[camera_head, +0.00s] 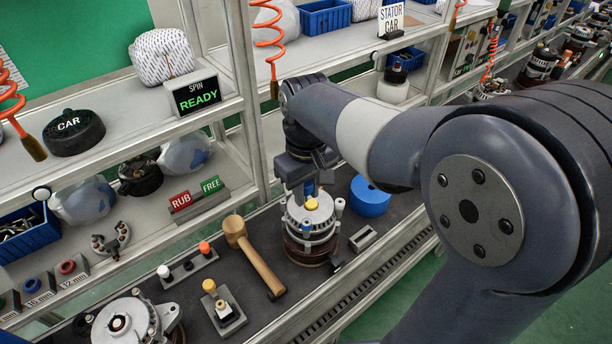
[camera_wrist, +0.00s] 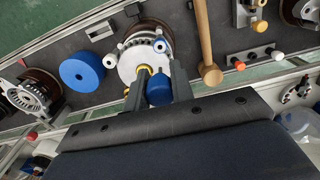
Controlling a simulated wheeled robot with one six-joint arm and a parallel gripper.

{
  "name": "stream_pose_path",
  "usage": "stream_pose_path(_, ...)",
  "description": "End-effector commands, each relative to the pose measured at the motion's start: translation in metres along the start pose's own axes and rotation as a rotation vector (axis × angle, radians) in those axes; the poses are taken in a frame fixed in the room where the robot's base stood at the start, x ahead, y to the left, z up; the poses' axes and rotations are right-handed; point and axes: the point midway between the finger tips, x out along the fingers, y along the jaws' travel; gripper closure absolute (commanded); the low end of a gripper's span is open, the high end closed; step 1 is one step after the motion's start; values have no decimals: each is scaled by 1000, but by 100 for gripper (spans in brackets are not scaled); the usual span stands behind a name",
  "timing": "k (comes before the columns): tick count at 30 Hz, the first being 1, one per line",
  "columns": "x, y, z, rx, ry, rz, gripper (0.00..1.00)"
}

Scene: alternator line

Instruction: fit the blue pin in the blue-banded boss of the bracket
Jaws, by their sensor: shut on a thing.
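My gripper (camera_head: 303,186) is above the alternator (camera_head: 311,236), pointing down. In the wrist view its two fingers (camera_wrist: 158,90) are closed on the blue pin (camera_wrist: 158,91), which hangs between them over the edge of the alternator. The bracket (camera_wrist: 136,62) is the pale metal top of the alternator. A white boss with a bluish band (camera_wrist: 160,46) stands at its rim, apart from the pin in the picture. Another pale boss (camera_wrist: 109,61) is on the side towards the blue disc. A yellow cap (camera_head: 312,204) sits on top. The pin's lower end is unclear.
A blue disc (camera_head: 369,196) stands close beside the alternator. A mallet (camera_head: 255,258) lies on its other side. A pin rack (camera_head: 188,266) and a block with a yellow-topped pin (camera_head: 222,305) are nearby. A shelf post (camera_head: 246,100) rises behind.

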Motion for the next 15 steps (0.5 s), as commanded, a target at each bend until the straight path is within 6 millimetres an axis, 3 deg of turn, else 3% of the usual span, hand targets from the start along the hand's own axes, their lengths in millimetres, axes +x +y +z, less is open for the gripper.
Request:
stream_pose_path(12, 0, 0, 1, 2, -1, 0, 99)
stream_pose_path(15, 8, 0, 1, 2, -1, 0, 99)
